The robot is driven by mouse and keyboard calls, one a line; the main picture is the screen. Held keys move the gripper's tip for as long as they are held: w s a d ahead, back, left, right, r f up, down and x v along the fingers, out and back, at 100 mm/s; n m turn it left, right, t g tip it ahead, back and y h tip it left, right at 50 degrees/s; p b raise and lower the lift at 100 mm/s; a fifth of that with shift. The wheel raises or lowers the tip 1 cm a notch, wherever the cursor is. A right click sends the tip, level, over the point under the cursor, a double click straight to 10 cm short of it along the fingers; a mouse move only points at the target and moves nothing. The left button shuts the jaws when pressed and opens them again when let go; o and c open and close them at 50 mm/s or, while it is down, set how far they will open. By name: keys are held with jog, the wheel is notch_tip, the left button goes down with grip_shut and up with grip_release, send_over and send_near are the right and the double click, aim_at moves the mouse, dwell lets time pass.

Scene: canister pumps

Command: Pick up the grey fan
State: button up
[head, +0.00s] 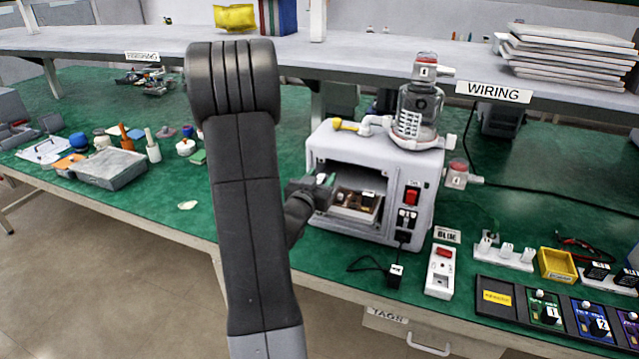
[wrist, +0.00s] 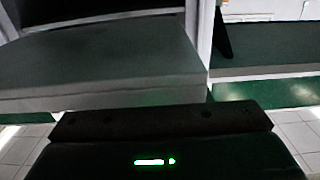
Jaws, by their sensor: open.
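I cannot make out a grey fan for sure in either view. My gripper (head: 322,188) is at the front opening of a white machine (head: 372,142), at the left side of its bay. Its fingers are small and partly hidden in the head view; it is open, and I see nothing held. Inside the bay is a light tray (head: 345,212) with brown and dark parts, just right of my gripper. In the wrist view, a grey slab-like surface (wrist: 100,65) fills the upper left, beyond the dark gripper body with its green light.
A clear canister (head: 418,115) stands on the machine. A white switch box (head: 440,270), a cable and numbered modules (head: 545,308) lie to the right. A grey tray (head: 108,168) and small tools are at left. A shelf (head: 380,50) runs above the green bench.

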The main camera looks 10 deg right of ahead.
jog(key=shift+w+d, duration=0.35)
jog(key=shift+w, duration=0.2)
grip_shut()
jog(key=shift+r, duration=0.1)
notch_tip(320, 180, up, 17)
jog(key=p, duration=0.2)
jog(key=w+a+f+n+t+y, duration=0.1)
jog(key=a+f+n+y, duration=0.1)
jog(key=a+f, duration=0.8)
jog(key=a+f+n+t+y, duration=0.1)
jog(key=a+f+y, duration=0.2)
jog(key=a+f, duration=0.7)
notch_tip(320, 180, up, 21)
jog(key=m+g+h, duration=0.2)
jog(key=m+h, duration=0.1)
jog(key=h, duration=0.2)
send_over(322, 175)
